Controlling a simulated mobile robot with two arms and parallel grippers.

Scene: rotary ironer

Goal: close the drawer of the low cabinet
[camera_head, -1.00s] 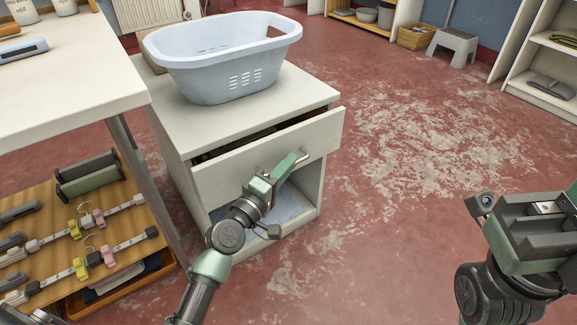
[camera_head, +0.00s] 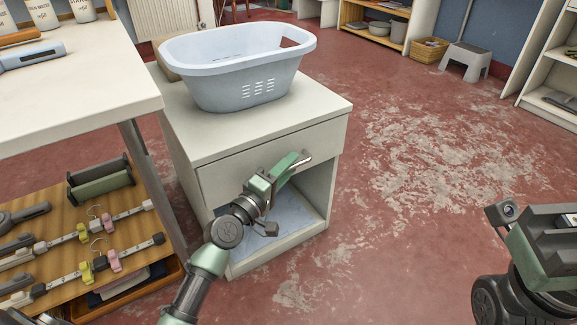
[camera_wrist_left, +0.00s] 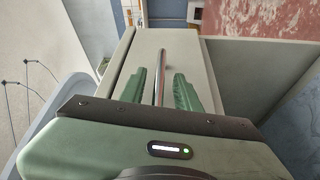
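The low cabinet (camera_head: 263,123) is off-white, with a drawer above an open compartment. Its drawer front (camera_head: 232,177) sits flush against the cabinet, and no dark gap shows above it in the head view. My left gripper (camera_head: 289,169) is at the metal handle (camera_head: 303,160). In the left wrist view my left gripper (camera_wrist_left: 159,90) has its green fingers apart, one on each side of the handle bar (camera_wrist_left: 161,70), with space between bar and fingers. My right gripper (camera_head: 548,228) is at the right edge, partly cut off; its fingers are not clear.
A pale blue laundry basket (camera_head: 240,92) stands on the cabinet. A white table (camera_head: 75,95) is at the left, with a wooden shelf (camera_head: 120,226) of hangers below. A grey step stool (camera_head: 467,60) stands far back. The red floor (camera_head: 420,180) to the right is clear.

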